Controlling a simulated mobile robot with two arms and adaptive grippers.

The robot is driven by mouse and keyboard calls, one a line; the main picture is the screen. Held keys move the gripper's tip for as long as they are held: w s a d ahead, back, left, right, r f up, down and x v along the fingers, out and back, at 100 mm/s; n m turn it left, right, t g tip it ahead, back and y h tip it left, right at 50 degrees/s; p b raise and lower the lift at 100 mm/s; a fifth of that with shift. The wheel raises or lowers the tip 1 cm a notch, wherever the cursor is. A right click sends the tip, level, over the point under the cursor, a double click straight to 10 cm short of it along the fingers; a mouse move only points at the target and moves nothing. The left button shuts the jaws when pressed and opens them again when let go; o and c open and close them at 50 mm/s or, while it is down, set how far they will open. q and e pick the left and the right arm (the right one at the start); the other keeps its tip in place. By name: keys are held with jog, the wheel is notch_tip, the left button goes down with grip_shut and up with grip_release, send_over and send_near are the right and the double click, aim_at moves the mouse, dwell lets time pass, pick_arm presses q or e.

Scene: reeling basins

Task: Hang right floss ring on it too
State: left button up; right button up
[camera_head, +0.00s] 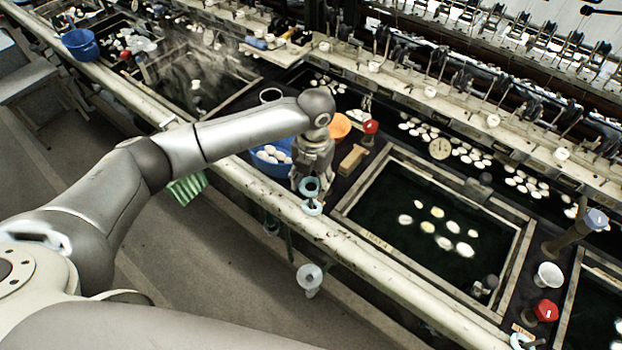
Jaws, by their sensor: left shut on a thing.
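My left gripper (311,172) reaches down at the front rail of the basins, left of the middle basin. It is shut on a teal ring (310,187), which shows at its fingertips with a dark centre. A paler blue ring (312,208) sits just below, close to the rail; I cannot tell whether the two touch or what carries it. Another pale cyan ring (522,341) lies at the bottom right, partly cut off by the frame edge. My right gripper is out of view.
The middle basin (350,209) holds dark water with several cocoons. A blue bowl (268,166) of cocoons, an orange bowl (338,125) and a wooden block (352,160) are near my gripper. A red knob (545,310) and white cup (548,275) stand right.

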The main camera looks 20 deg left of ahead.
pick_arm(q)
jog(key=shift+f, duration=0.1)
jog(key=shift+f+b, duration=1.1)
jog(key=shift+f, duration=1.1)
jog(key=o, duration=0.8)
jog(key=r, duration=1.2)
jog(key=shift+w+d, duration=0.15)
jog(key=shift+w, duration=0.05)
